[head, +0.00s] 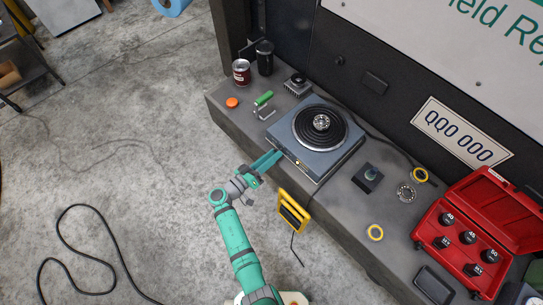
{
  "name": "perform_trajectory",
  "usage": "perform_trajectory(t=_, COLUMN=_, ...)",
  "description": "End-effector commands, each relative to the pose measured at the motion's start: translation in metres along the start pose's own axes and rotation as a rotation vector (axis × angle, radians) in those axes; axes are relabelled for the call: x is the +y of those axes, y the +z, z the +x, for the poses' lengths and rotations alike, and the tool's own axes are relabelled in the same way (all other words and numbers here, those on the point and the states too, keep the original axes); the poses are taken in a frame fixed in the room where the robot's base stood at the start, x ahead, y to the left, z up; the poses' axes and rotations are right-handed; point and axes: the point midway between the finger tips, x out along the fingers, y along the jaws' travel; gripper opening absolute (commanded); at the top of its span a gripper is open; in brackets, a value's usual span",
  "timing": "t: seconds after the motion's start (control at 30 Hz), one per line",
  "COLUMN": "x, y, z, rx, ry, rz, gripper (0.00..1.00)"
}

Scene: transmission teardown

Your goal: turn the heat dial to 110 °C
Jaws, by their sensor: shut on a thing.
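A blue-grey hot plate (345,155) with a round black ringed top stands on the grey ledge. A metal bearing-like ring (321,122) sits in the middle of the top. A small yellow spot (297,162) shows on the hot plate's front. My gripper (277,155) reaches from the front left, its teal fingers touching the left part of the front face. The fingers are shut on the heat dial, which they hide. The dial's marks and setting cannot be read.
A yellow-framed device (293,211) with a cable hangs at the ledge's front edge, right of my gripper. A red socket case (455,250) stands far right.

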Motion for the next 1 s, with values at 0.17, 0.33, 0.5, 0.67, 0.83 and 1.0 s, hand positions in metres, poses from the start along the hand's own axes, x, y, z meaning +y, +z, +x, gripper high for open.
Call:
perform_trajectory(t=0.17, x=0.0003, y=0.0006, z=0.0008, rx=-0.002, ry=0.001, rz=0.166, gripper=0.03)
perform_trajectory(t=0.33, x=0.0003, y=0.0005, z=0.0007, rx=-0.001, ry=0.001, rz=0.323, gripper=0.03)
perform_trajectory(t=0.5, x=0.0003, y=0.0004, z=0.0006, rx=-0.001, ry=0.001, rz=0.461, gripper=0.03)
perform_trajectory(t=0.67, x=0.0002, y=0.0003, z=0.0005, rx=-0.001, ry=0.001, rz=0.565, gripper=0.03)
perform_trajectory(t=0.83, x=0.0002, y=0.0003, z=0.0004, rx=-0.001, ry=0.001, rz=0.641, gripper=0.03)
perform_trajectory(t=1.0, x=0.0002, y=0.0003, z=0.0004, rx=-0.001, ry=0.001, rz=0.685, gripper=0.03)
